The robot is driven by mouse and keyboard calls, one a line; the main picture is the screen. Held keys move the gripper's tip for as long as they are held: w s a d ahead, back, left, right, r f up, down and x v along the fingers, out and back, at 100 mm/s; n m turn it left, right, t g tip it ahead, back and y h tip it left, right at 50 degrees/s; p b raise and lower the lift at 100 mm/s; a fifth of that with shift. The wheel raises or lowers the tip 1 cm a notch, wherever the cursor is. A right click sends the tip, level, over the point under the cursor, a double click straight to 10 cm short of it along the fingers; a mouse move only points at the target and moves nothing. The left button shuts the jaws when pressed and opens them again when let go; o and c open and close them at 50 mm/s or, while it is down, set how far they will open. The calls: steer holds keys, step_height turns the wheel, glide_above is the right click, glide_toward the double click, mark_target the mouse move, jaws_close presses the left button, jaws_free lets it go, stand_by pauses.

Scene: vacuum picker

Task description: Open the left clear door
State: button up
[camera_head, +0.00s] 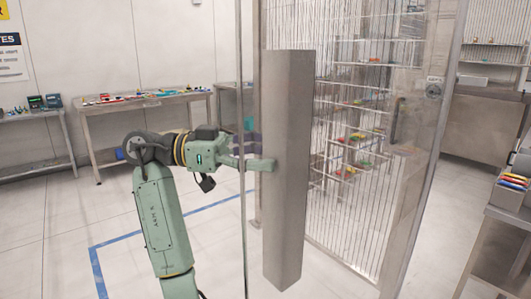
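A clear panel with a thin upright edge (242,215) stands in the middle of the view; I cannot tell for sure whether it is the left clear door. A thick grey upright bar (288,170) stands just right of that edge. My gripper (257,152) reaches in from the left at the bar's left side. One green finger overlaps the bar's left face; the other finger's part is dim and partly hidden. I cannot tell whether the fingers hold the bar. A clear panel with a dark handle (395,121) is farther right.
Behind the clear panels are shelves (350,134) with small coloured items. Metal workbenches (137,104) stand along the back left wall. A metal table (505,215) with a bin is at the right edge. The floor at left, marked with blue tape (97,262), is open.

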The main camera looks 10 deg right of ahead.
steer(key=shift+w+d, duration=0.15)
steer(key=shift+d, duration=0.05)
steer(key=v, duration=1.2)
steer(key=shift+a, duration=0.2)
steer(key=shift+f, duration=0.1)
